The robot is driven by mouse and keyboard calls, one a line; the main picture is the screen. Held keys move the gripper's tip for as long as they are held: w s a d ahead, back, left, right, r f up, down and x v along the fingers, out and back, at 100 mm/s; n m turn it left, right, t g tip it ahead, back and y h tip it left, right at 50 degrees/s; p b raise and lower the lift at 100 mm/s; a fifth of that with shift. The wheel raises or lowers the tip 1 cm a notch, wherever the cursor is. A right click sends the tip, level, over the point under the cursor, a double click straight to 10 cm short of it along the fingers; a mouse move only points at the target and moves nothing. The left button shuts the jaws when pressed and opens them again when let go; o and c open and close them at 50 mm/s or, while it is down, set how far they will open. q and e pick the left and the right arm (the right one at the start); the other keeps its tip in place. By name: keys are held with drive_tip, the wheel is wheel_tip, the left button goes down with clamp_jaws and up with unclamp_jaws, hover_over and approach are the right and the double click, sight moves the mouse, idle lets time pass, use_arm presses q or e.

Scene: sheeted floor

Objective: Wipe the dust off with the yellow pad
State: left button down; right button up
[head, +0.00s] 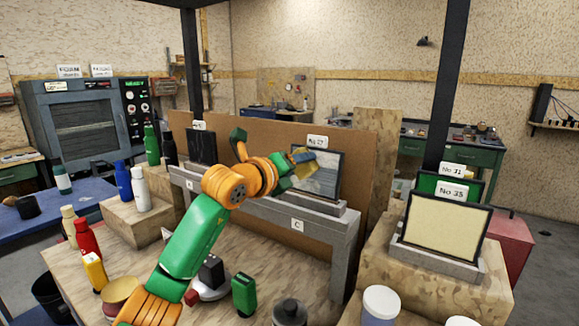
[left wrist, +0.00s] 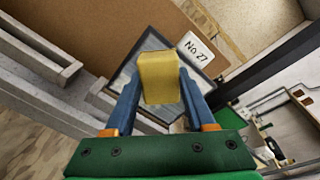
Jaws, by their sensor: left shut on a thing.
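My left gripper (head: 292,165) is shut on the yellow pad (head: 303,155), in front of the framed panel labelled No 27 (head: 327,183). In the left wrist view the pad (left wrist: 160,78) is held between the two blue fingers of the gripper (left wrist: 160,92), with the dark-framed panel (left wrist: 153,44) right behind it. The panel's face is greyish and looks uneven, and the gripper covers its left part. I cannot tell whether the pad touches the face. My right gripper is not in view.
The panel stands on a grey ledge (head: 270,212) against a brown board (head: 365,190). A dark panel (head: 202,147) stands left, and panel No 35 (head: 445,225) stands right on a wooden block. Bottles, a green container (head: 244,293) and jars crowd the table below.

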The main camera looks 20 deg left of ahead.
use_arm(q)
drive_tip(key=d, duration=0.2)
drive_tip(key=d+b, duration=0.1)
drive_tip(key=shift+s+f, duration=0.1)
drive_tip(key=shift+s, duration=0.15)
drive_tip(key=shift+s+d+b, duration=0.2)
drive_tip(key=shift+d+b, duration=0.2)
drive_tip(key=shift+d, duration=0.9)
drive_tip(key=shift+s+d+b, duration=0.15)
drive_tip(key=shift+d+b, duration=0.25)
drive_tip(key=shift+d, duration=0.85)
drive_tip(key=shift+s+a+b, duration=0.1)
drive_tip(key=shift+s+b, duration=0.15)
drive_tip(key=shift+b, duration=0.05)
drive_tip(key=b, duration=0.5)
approach(311, 168)
drive_tip(key=shift+d, duration=2.45)
drive_tip(key=shift+w, duration=0.15)
drive_tip(key=shift+p, duration=0.3)
